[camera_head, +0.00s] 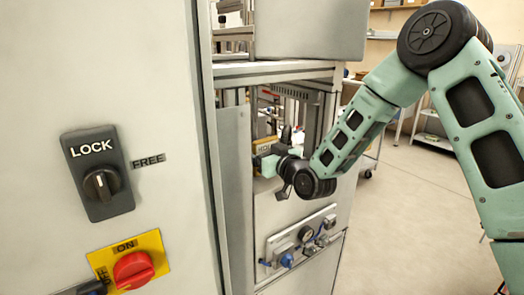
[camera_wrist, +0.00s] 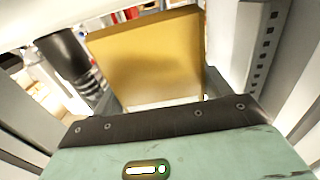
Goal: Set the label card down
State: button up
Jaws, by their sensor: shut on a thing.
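The label card is a flat yellow-gold panel (camera_wrist: 150,65) standing up just beyond the dark edge of my gripper (camera_wrist: 160,118) in the wrist view. In the head view a small part of the yellow card (camera_head: 265,146) with dark letters, partly readable as "HOL", shows just above my gripper (camera_head: 264,163). My gripper is inside the open bay of the machine and is shut on the card. The fingertips and the card's lower edge are hidden. I cannot tell whether the card touches a surface.
A grey cabinet door with a LOCK switch (camera_head: 101,183) and a red knob (camera_head: 134,270) fills the left. A panel with gauge and valves (camera_head: 303,238) is below my wrist. A perforated metal post (camera_wrist: 266,50) stands close right of the card. Open floor (camera_head: 420,215) lies right.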

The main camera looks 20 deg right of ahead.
jog(key=shift+f, duration=0.25)
jog(key=shift+f, duration=0.15)
jog(key=o, duration=1)
